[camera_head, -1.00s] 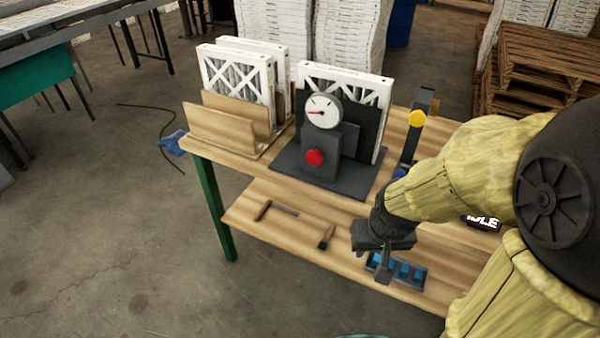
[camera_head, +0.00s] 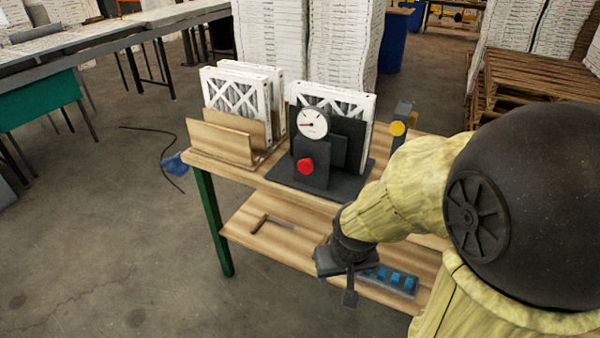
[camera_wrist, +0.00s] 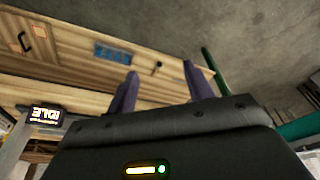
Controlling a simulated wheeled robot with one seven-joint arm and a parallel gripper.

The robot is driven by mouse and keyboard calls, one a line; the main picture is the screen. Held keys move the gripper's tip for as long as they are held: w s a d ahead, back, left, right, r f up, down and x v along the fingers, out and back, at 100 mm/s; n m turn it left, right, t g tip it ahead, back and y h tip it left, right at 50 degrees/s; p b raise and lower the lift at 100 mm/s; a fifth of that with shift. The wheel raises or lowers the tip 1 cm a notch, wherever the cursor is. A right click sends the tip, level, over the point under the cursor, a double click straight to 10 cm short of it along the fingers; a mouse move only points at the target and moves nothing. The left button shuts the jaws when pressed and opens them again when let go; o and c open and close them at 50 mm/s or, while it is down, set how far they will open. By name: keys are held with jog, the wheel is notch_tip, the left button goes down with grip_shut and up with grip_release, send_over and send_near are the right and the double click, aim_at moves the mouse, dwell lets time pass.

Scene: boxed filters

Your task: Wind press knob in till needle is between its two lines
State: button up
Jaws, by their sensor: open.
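The press knob (camera_head: 305,166) is red and round, on the front of a dark grey press block (camera_head: 311,179) on the bench top. Above it is a round white dial (camera_head: 313,123) with its needle pointing left. The dial's two lines are too small to make out. A white-framed filter (camera_head: 362,106) stands upright behind the press plate. My gripper (camera_head: 350,292) is in front of the bench, below and to the right of the knob and apart from it. In the wrist view my gripper (camera_wrist: 158,72) has two dark fingers spread with nothing between them.
A wooden rack (camera_head: 222,141) with upright filters stands left of the press. The lower shelf (camera_head: 290,232) carries a tool (camera_head: 272,222) and a tray with blue compartments (camera_head: 390,280). A post with a yellow disc (camera_head: 398,128) stands right. Floor at front left is clear.

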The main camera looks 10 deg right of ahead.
jog(key=shift+o, duration=1.4)
jog(key=w+a+m+t+p, duration=0.1)
jog(key=w+a+t, duration=0.1)
jog(key=w, duration=0.7)
jog(key=w+a+f+m+t, duration=0.1)
jog(key=w+a+t, duration=0.2)
jog(key=w, duration=0.6)
jog(key=shift+w+a+m+t+p, duration=0.2)
jog(key=shift+a+m+t+p, duration=0.15)
jog(key=shift+a, duration=0.6)
jog(key=w+a+f+m+t+h+p, duration=0.2)
jog(key=w+a+m+t+h, duration=0.2)
jog(key=h, duration=0.6)
jog(key=w+t, duration=0.2)
jog(key=w, duration=0.1)
jog(key=shift+f+h+p, duration=0.3)
jog(key=shift+f, duration=0.1)
jog(key=shift+m, duration=0.25)
jog(key=p, duration=0.5)
send_near(304, 168)
jog(key=x, duration=0.8)
jog(key=shift+w+d, duration=0.15)
jog(key=shift+d, duration=0.05)
